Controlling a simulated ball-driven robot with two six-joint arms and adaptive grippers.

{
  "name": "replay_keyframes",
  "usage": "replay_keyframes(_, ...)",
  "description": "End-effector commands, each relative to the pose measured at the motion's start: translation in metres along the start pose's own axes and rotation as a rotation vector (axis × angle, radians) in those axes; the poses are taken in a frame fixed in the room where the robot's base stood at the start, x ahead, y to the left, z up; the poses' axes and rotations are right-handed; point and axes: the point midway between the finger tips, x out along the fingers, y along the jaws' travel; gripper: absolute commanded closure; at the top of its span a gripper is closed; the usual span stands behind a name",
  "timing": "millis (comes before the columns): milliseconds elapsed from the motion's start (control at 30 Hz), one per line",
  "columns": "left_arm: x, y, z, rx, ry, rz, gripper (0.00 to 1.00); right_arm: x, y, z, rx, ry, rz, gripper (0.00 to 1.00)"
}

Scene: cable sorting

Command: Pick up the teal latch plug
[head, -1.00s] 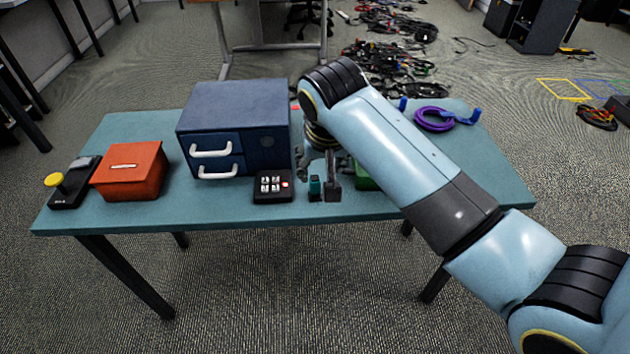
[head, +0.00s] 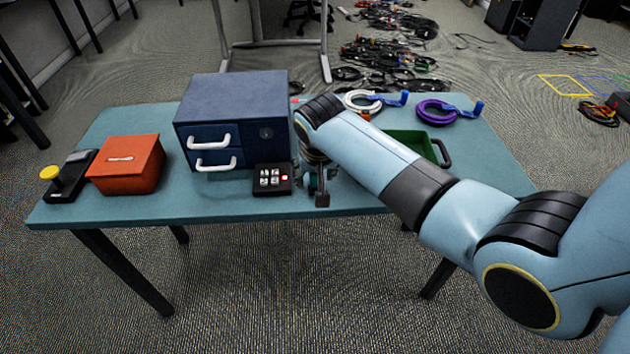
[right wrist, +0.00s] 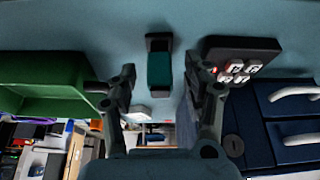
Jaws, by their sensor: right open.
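The teal latch plug (right wrist: 159,70), a small teal block with dark ends, stands on the table in the right wrist view. It appears between the two spread fingers of my right gripper (right wrist: 166,84). The fingers show a gap on each side of it, and I cannot tell how far it reaches in between them. In the head view my right gripper (head: 318,180) is low over the table's front part, just right of the keypad, and mostly hides the plug. My left gripper is in neither view.
The black keypad (head: 272,180) stands close beside the plug, with the blue drawer cabinet (head: 235,105) behind it. White (head: 362,98) and purple (head: 436,108) cable coils lie at the back. An orange box (head: 127,170) is at left.

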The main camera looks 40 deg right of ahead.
Motion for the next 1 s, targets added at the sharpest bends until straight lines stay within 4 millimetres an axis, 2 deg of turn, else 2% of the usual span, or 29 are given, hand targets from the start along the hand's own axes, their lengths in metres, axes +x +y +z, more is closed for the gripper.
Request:
replay_keyframes(67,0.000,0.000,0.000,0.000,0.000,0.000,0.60,0.000,0.000,0.000,0.000,0.000,0.000,0.51)
replay_keyframes(433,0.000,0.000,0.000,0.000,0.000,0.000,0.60,-0.001,0.000,0.000,-0.001,0.000,0.000,1.00)
replay_keyframes(767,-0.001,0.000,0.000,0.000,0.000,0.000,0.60,-0.002,0.000,-0.001,0.000,0.001,0.000,1.00)
replay_keyframes(1000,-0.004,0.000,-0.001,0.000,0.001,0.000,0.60,-0.022,0.000,-0.010,-0.001,0.003,-0.001,1.00)
